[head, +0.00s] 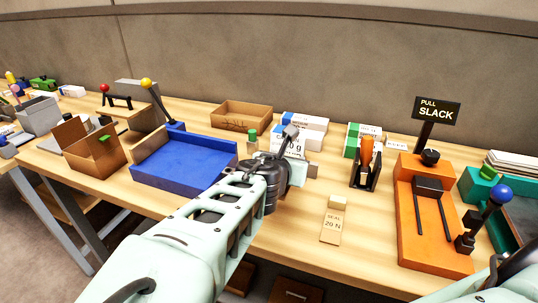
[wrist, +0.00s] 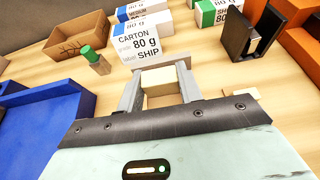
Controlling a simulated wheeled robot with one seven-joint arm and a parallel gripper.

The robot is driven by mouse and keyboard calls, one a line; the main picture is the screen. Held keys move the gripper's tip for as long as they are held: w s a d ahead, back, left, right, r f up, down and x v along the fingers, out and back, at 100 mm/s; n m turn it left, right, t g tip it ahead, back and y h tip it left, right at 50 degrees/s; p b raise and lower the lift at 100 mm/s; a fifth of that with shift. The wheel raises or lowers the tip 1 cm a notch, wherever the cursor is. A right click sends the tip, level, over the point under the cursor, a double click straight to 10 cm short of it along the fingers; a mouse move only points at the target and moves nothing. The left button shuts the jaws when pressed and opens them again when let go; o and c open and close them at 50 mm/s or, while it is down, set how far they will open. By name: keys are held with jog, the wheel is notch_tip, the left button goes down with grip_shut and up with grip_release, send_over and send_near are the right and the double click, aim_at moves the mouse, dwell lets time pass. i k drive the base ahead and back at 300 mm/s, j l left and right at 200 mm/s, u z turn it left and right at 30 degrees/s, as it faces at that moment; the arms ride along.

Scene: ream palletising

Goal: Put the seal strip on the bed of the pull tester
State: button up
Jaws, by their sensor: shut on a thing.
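My gripper (wrist: 160,88) is shut on a pale cream block (wrist: 162,78), held between its two grey fingers above the table. In the head view my gripper (head: 311,171) hides most of that block. I see no label on it. A flat tan strip (head: 331,229) with a raised cream end lies on the table, in front and right of my gripper; its print seems to read SEAL 20 N. The orange pull tester (head: 411,225) stands further right, with dark slots, a dark clamp on its bed and a blue-knobbed lever. Its black sign (head: 437,110) reads PULL SLACK.
A black dispenser (head: 365,170) with an orange part stands between my gripper and the tester. A blue tray (head: 185,165) is on the left. The table around the tan strip is clear.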

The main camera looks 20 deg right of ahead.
aim_at(432, 223)
jog(key=k+j, duration=1.2)
jog(key=j, duration=0.15)
